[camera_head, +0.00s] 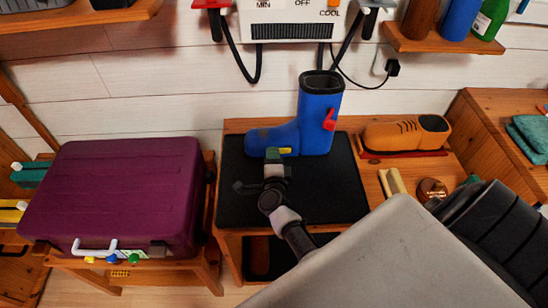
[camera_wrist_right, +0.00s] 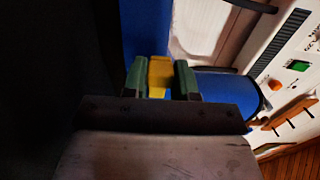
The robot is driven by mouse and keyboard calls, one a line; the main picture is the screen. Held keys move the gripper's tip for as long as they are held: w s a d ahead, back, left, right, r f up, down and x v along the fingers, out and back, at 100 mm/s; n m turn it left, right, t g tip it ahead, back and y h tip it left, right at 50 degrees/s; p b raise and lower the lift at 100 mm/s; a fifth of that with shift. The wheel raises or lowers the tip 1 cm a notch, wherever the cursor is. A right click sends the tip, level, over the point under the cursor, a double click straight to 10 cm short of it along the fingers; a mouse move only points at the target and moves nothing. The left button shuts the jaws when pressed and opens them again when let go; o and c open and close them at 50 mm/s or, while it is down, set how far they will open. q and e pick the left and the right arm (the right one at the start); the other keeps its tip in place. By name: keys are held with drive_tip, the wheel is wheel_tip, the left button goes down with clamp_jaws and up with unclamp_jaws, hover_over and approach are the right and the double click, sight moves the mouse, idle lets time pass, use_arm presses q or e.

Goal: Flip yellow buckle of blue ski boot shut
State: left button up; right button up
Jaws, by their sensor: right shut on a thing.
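The blue ski boot (camera_head: 312,118) stands upright on a black mat (camera_head: 335,195) on a wooden bench, its toe to the left. A red part (camera_head: 329,120) sticks out from its shaft. The yellow buckle (camera_head: 285,151) is low on the side of the boot facing me. My right gripper (camera_head: 274,156) is at the buckle. In the right wrist view, its green-tipped fingers (camera_wrist_right: 160,80) are shut on the yellow buckle (camera_wrist_right: 160,72), one on each side, with the blue boot (camera_wrist_right: 145,30) behind. My left gripper does not show.
An orange shoe (camera_head: 405,133) sits on a red base at the bench's right, near a brush (camera_head: 392,184) and a round tin (camera_head: 432,189). A purple suitcase (camera_head: 120,190) lies on a stand at left. A white heater unit (camera_head: 290,22) hangs above the boot, with hanging cables.

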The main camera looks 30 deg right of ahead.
drive_tip(key=shift+h, duration=0.3)
drive_tip(key=o, duration=0.9)
drive_tip(key=p+v, duration=0.2)
drive_tip(key=v, duration=0.8)
drive_tip(key=shift+s+a+r, duration=0.1)
drive_tip(key=shift+s+a, duration=0.1)
drive_tip(key=shift+s, duration=0.1)
